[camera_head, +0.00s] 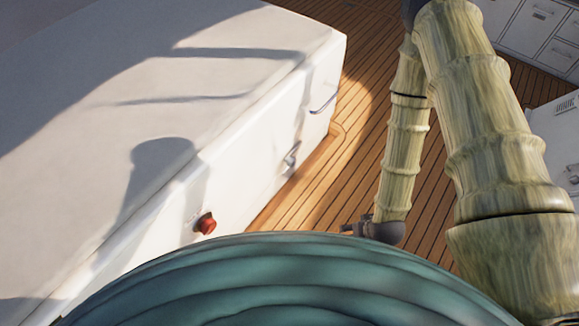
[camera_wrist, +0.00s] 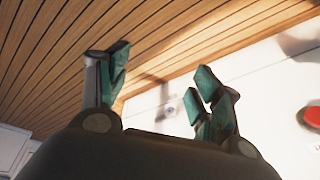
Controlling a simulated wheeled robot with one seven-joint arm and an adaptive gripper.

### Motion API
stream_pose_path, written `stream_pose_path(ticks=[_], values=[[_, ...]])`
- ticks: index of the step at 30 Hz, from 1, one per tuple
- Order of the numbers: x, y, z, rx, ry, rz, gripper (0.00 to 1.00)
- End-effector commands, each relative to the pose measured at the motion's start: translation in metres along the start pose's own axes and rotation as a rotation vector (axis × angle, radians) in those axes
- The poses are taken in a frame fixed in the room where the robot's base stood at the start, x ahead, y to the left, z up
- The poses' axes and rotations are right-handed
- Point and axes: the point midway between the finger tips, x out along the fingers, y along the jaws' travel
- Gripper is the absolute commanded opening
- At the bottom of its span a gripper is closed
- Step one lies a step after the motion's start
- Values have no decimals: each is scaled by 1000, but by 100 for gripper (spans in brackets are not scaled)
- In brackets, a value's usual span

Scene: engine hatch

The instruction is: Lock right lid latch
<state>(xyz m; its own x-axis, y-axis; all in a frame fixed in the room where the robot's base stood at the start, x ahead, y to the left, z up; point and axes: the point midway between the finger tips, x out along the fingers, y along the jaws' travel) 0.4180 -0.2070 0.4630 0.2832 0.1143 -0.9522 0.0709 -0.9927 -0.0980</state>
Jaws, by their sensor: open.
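A white lidded box, the engine hatch (camera_head: 235,150), fills the left of the head view. A small metallic latch-like fitting (camera_head: 291,157) sits on its front side; it may be the right lid latch. In the wrist view a small metal fitting (camera_wrist: 170,111) shows on the white panel between the fingers, likely the same part. My gripper (camera_head: 352,229) hangs low over the deck in the head view, apart from the hatch. In the wrist view its teal fingers (camera_wrist: 160,74) are spread with nothing between them. The fitting's exact position is too small to tell.
A red knob (camera_head: 206,223) is on the hatch front, left of the fitting; it also shows in the wrist view (camera_wrist: 312,118). A bar handle (camera_head: 322,103) is near the right corner. Wooden deck (camera_head: 300,195) is clear beside the hatch. White cabinets (camera_head: 540,25) stand at upper right.

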Motion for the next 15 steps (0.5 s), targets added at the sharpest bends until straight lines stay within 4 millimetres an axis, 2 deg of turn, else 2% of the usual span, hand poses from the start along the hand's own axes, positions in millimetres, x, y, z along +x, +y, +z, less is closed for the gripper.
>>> stream_pose_path(ticks=[1, 3, 9, 15], values=[[31, 1, -9, -14, 42, -16, 65], [53, -1, -25, -33, 99, -40, 65], [113, -9, -72, -92, 261, -113, 65], [164, -20, -116, -149, 417, -192, 65]])
